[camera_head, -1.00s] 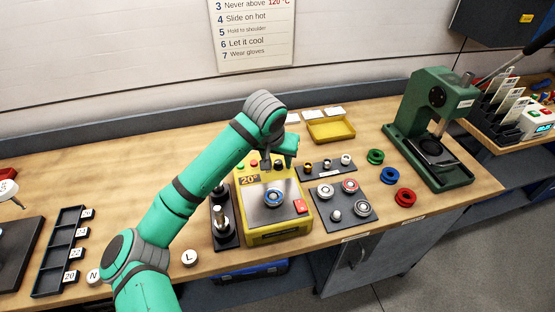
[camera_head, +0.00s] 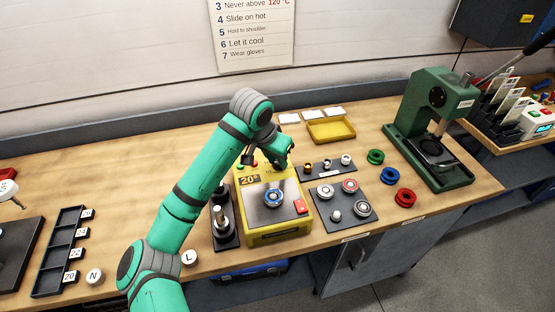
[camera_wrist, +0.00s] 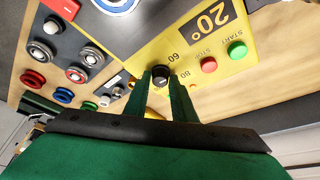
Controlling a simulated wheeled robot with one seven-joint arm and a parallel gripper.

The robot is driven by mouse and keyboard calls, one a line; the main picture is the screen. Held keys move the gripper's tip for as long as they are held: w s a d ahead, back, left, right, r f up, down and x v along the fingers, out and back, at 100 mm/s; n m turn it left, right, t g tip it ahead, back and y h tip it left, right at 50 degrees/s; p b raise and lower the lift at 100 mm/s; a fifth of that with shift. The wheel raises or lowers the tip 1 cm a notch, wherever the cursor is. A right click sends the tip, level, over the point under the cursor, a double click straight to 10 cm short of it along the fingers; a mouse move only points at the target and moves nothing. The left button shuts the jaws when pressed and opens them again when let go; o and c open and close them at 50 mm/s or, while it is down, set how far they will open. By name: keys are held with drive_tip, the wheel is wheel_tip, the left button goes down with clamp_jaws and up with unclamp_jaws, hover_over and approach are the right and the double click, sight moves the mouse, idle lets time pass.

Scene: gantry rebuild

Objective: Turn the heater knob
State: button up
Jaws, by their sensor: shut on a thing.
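The yellow heater (camera_head: 277,235) stands on the bench, with a display reading 20° and a dark plate. A blue-rimmed ring part (camera_head: 273,197) sits on the plate. In the wrist view the black heater knob (camera_wrist: 161,76) lies between my fingertips, beside the marks 60 and 80. My gripper (camera_wrist: 163,82) is shut on the knob. The red STOP button (camera_wrist: 208,65) and green START button (camera_wrist: 236,50) are beside it on the heater's yellow panel. In the head view the knob is hidden behind my arm and gripper (camera_head: 282,163).
A grey mat (camera_head: 325,223) with several ring parts lies right of the heater. A dark stand with metal pins (camera_head: 223,222) is close on the left. A yellow tray (camera_head: 331,130) is behind, and a green press (camera_head: 432,125) stands further right.

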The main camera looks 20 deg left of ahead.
drive_tip(key=m+h, duration=0.1)
drive_tip(key=m, duration=0.1)
drive_tip(key=m+g+h, duration=0.1)
drive_tip(key=m, duration=0.2)
drive_tip(key=shift+w+a+m, duration=0.1)
drive_tip(key=shift+m, duration=0.2)
drive_tip(key=shift+a+m+g+h, duration=0.1)
drive_tip(key=shift+m+g+h, duration=0.25)
drive_tip(key=shift+m, duration=0.8)
drive_tip(key=shift+a+m+g+h, duration=0.1)
drive_tip(key=shift+m+g+h, duration=0.2)
drive_tip(key=shift+m, duration=0.85)
drive_tip(key=shift+w, duration=0.1)
drive_tip(key=o, duration=1)
drive_tip(key=shift+d, duration=0.1)
drive_tip(key=shift+a+r, duration=0.3)
drive_tip(key=shift+r, duration=0.15)
drive_tip(key=v, duration=0.9)
drive_tip(key=shift+d+r, duration=0.1)
drive_tip(key=shift+r, duration=0.35)
